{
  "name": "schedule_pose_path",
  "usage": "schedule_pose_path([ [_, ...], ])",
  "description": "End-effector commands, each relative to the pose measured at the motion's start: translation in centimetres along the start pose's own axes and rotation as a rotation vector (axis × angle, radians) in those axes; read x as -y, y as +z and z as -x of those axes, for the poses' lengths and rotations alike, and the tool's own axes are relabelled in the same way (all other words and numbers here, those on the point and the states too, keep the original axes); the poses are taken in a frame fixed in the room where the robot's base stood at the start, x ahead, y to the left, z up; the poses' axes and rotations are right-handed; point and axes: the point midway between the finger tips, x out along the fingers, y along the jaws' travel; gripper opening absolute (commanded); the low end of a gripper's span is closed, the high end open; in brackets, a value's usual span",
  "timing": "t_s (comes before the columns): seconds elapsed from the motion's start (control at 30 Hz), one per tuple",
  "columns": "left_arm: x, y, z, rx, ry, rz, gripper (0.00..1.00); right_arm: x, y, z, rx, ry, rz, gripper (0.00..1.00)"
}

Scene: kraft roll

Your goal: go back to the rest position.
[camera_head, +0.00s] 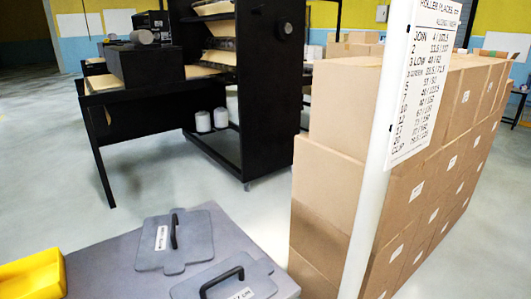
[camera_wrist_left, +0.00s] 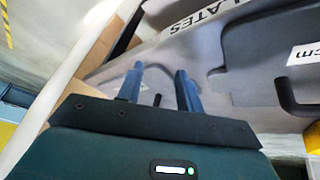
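My left gripper (camera_wrist_left: 159,72) shows in the left wrist view, with its two fingers apart and nothing held between them. It is above or near the grey table, with grey plates beyond the fingers. It does not show in the head view. My right gripper is in neither view. Two grey plates with black handles, a rear plate (camera_head: 198,240) and a front plate (camera_head: 262,284), lie on the grey table (camera_head: 105,262) in the head view.
A yellow bin (camera_head: 34,276) is at the table's left. A white post (camera_head: 372,215) with a printed sign (camera_head: 424,75) stands at the right, before stacked cardboard boxes (camera_head: 327,180). A black machine (camera_head: 262,80) stands behind. Open floor (camera_head: 50,180) lies at the left.

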Motion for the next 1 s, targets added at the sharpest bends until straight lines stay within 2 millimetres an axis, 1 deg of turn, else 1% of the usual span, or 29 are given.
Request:
schedule_pose_path([
  [0.03, -0.7, 2.1, 0.4, 0.012, 0.003, 0.001, 0.36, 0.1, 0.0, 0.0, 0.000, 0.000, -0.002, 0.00],
  [0.1, -0.8, 4.3, 1.0, 0.025, -0.016, -0.008, 0.36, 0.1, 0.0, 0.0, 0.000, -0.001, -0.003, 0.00],
  [0.27, -0.2, 8.8, 2.8, 0.070, -0.075, -0.008, 0.36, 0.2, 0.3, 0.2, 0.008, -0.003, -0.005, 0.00],
  [0.47, 1.4, 14.0, 5.4, 0.159, -0.166, 0.003, 0.36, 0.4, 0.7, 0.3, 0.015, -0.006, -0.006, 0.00],
  [0.5, 1.2, 13.1, 4.6, 0.118, -0.158, -0.014, 0.36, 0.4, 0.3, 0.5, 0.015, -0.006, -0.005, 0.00],
  [0.6, 0.8, 11.9, 3.1, 0.033, -0.142, -0.034, 0.36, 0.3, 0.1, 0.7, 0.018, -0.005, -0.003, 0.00],
  [0.77, -0.1, 10.5, 0.9, -0.112, -0.111, -0.060, 0.36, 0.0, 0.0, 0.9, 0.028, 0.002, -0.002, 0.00],
  [0.9, -1.4, 9.5, -0.8, -0.264, -0.075, -0.081, 0.36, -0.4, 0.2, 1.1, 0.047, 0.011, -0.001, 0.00],
  [1.0, -2.3, 9.1, -1.5, -0.369, -0.050, -0.092, 0.36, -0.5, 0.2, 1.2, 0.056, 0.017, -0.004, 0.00],
])
